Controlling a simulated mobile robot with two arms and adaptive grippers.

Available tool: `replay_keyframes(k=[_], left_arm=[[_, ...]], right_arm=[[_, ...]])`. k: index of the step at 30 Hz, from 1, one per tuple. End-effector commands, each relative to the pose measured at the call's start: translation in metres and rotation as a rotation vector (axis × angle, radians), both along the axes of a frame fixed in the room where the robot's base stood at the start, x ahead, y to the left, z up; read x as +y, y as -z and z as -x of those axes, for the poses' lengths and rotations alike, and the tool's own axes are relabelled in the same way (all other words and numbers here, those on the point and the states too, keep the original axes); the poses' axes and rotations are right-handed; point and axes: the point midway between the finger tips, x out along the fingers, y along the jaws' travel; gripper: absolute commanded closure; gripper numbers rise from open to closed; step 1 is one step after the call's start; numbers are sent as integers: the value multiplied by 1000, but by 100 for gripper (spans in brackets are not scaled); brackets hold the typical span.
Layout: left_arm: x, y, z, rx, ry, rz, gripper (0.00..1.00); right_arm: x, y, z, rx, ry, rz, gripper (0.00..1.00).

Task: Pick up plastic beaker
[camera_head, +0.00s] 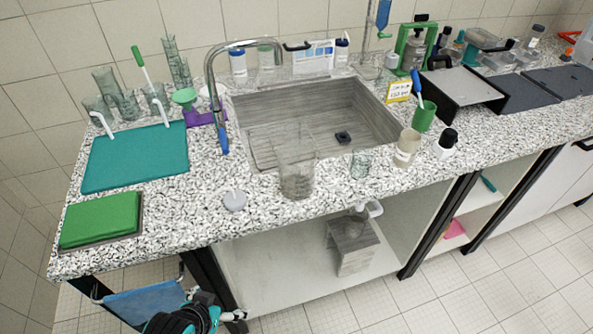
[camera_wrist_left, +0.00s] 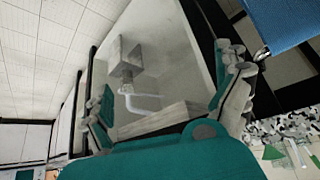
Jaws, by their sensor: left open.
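A large clear beaker (camera_head: 297,180) stands upright on the speckled counter in front of the sink. It looks like the plastic beaker, though its material is hard to tell. A smaller clear beaker (camera_head: 360,163) stands to its right. My left gripper (camera_head: 236,318) is low at the bottom of the head view, below the counter's front edge and well apart from the beaker. In the left wrist view my left gripper (camera_wrist_left: 172,105) has its fingers spread with nothing between them. No beaker can be clearly made out there. My right gripper is in neither view.
The sink (camera_head: 330,115) with its tall faucet (camera_head: 211,90) lies behind the beaker. A blue cloth (camera_head: 145,300) hangs below the counter.

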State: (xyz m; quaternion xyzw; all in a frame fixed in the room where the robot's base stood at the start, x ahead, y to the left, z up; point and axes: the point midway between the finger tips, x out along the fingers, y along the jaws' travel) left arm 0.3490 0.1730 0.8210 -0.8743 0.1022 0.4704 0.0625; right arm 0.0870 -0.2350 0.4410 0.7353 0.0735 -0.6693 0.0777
Motion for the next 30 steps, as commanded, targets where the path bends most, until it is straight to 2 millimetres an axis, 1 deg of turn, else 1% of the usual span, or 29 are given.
replay_keyframes(k=[1, 3, 6, 9, 12, 15, 19, 23, 26, 30], left_arm=[[-9, -24, -17, -90, 25, 23, 0], [-23, -49, -38, -211, 56, 64, 0], [-41, -77, -63, -365, 95, 118, 0], [-58, -103, -84, -513, 132, 174, 0], [-73, -127, -100, -654, 165, 234, 0], [-85, -149, -110, -784, 193, 290, 0], [-93, -168, -116, -892, 214, 341, 0], [-98, -176, -124, -928, 219, 357, 0], [-106, -178, -139, -932, 219, 359, 0], [-120, -179, -167, -930, 219, 357, 0]], right_arm=[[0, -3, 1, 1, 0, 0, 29], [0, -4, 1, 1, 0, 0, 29], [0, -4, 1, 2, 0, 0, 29], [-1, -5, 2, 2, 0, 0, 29], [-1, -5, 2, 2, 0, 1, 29], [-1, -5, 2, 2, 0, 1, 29], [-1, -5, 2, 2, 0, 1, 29], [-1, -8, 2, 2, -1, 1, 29], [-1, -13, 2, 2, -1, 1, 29], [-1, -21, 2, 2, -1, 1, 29]])
